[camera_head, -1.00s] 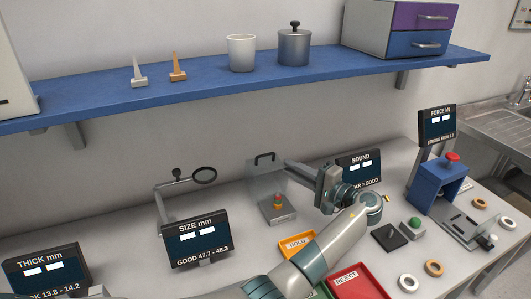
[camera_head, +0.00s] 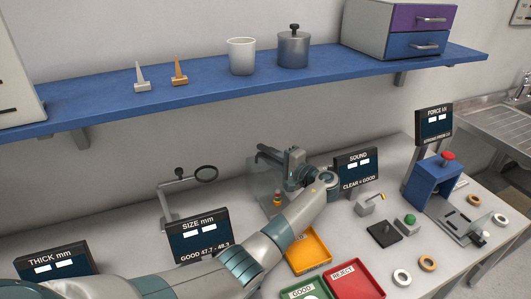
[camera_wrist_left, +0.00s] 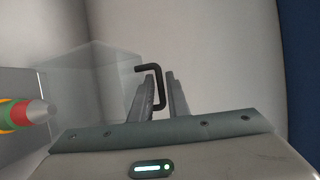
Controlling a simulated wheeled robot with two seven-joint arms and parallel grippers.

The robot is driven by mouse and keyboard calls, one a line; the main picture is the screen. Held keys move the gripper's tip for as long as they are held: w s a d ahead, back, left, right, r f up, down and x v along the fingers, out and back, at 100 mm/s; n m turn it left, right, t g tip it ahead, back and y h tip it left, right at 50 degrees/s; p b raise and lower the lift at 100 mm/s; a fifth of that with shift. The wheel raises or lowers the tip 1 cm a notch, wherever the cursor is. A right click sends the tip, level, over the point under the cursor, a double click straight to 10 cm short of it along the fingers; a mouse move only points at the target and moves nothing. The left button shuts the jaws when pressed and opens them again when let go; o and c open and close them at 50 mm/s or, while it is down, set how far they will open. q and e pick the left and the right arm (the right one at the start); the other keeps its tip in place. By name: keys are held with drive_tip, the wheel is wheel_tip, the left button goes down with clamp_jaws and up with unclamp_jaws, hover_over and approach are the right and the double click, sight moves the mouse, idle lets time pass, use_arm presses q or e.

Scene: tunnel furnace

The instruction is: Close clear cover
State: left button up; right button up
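The clear cover (camera_head: 259,185) is a see-through box with a black handle on top, at the back middle of the table. It is faint in the left wrist view (camera_wrist_left: 85,95). A small red, yellow and green piece (camera_head: 277,197) stands beside or inside it; I cannot tell which. My left gripper (camera_head: 268,155) is at the top of the cover. In the left wrist view, the black handle (camera_wrist_left: 158,85) lies between its two fingers, with a narrow gap on at least one side. In the head view my arm and gripper hide part of the cover. My right gripper is out of view.
The sound display (camera_head: 358,170) stands right. A yellow tray (camera_head: 325,250) and red tray (camera_head: 372,284) lie in front. The blue shelf (camera_head: 200,93) hangs above.

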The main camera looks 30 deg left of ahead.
use_arm(q)
clamp_jaws()
drive_tip(key=shift+f, duration=0.1)
idle(1.2)
